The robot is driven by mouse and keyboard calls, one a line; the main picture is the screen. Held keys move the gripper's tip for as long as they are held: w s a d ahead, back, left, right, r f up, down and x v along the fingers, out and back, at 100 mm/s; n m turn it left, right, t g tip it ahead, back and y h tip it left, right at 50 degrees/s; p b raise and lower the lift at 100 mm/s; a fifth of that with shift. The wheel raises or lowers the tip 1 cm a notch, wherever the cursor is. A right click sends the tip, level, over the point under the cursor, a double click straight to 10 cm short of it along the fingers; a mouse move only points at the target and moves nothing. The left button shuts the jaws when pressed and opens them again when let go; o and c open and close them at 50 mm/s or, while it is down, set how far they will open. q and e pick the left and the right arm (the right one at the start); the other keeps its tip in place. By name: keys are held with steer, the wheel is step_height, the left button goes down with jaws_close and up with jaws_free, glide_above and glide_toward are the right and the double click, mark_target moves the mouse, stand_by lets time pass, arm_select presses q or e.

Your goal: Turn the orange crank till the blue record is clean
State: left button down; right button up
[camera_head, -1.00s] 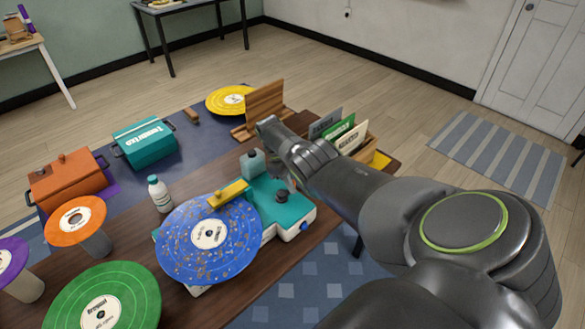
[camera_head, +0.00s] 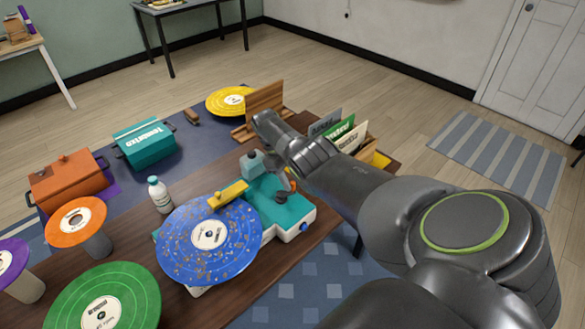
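The blue record (camera_head: 208,240) lies on a teal and white machine (camera_head: 282,207) on the brown table, its face flecked with brown specks around a white label. A yellow bar (camera_head: 228,194) reaches over the record's far edge. A grey block (camera_head: 252,163) and a dark knob (camera_head: 281,197) sit on the machine. My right arm comes in from the right, and my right gripper (camera_head: 286,178) is low beside the grey block, mostly hidden by my wrist. Its fingers are too small and covered to read. My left gripper is out of view.
A white bottle (camera_head: 160,194) stands left of the record. Green (camera_head: 128,285) and orange (camera_head: 92,212) records are at the left, near an orange box (camera_head: 66,182) and a teal box (camera_head: 145,143). A wooden rack (camera_head: 264,104) and record sleeves (camera_head: 346,133) stand behind my arm.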

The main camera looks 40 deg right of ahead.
steer(key=b+v, duration=0.3)
steer(key=v, duration=1.1)
steer(key=shift+w+r, duration=0.15)
steer(key=shift+r, duration=0.25)
